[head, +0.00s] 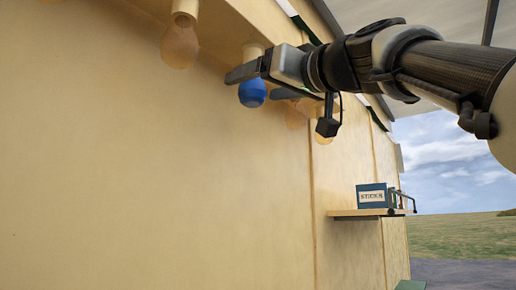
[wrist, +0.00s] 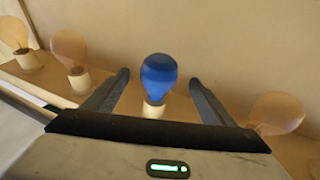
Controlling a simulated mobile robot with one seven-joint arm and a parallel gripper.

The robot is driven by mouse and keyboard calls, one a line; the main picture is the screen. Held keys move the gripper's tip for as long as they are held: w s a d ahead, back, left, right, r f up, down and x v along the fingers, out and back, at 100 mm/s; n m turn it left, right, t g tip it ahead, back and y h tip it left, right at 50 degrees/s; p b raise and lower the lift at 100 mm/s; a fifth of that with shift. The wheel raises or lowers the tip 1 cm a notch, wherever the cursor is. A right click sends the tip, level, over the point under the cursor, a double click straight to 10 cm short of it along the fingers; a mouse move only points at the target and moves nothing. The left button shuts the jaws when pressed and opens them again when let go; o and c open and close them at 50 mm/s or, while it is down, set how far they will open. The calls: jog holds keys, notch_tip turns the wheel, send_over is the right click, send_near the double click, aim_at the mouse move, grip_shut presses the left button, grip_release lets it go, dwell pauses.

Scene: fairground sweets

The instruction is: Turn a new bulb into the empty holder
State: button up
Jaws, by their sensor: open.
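A blue bulb (head: 252,95) hangs below a pale holder (head: 253,49) on the beam, in line with it; in the wrist view the bulb (wrist: 158,72) sits at the white holder (wrist: 153,109). Whether its thread is fully seated I cannot tell. My gripper (head: 250,86) is open, with one finger on each side of the bulb. In the wrist view the fingers (wrist: 159,77) stand apart from the glass, with a gap on both sides. No empty holder shows clearly.
Amber bulbs hang along the same beam, one at the left (head: 180,46) and others behind my gripper (head: 323,138). An amber bulb (wrist: 278,112) is close beside the right finger. A box (head: 371,197) stands on a small shelf (head: 352,213). The wall (head: 150,170) below is bare.

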jog(key=shift+s+a+r+m+t+h+p, duration=0.15)
jog(key=shift+r+m+t+h+p, duration=0.2)
jog(key=shift+t+h, duration=0.3)
jog(key=shift+f+m+t+h, duration=0.35)
jog(key=shift+m+h, duration=0.2)
jog(key=shift+h, duration=0.4)
jog(key=c, duration=1.2)
jog(key=shift+c, duration=0.2)
jog(key=shift+n+g+y+b, duration=0.5)
jog(key=shift+n+y+b, duration=0.1)
jog(key=shift+y+b, duration=0.4)
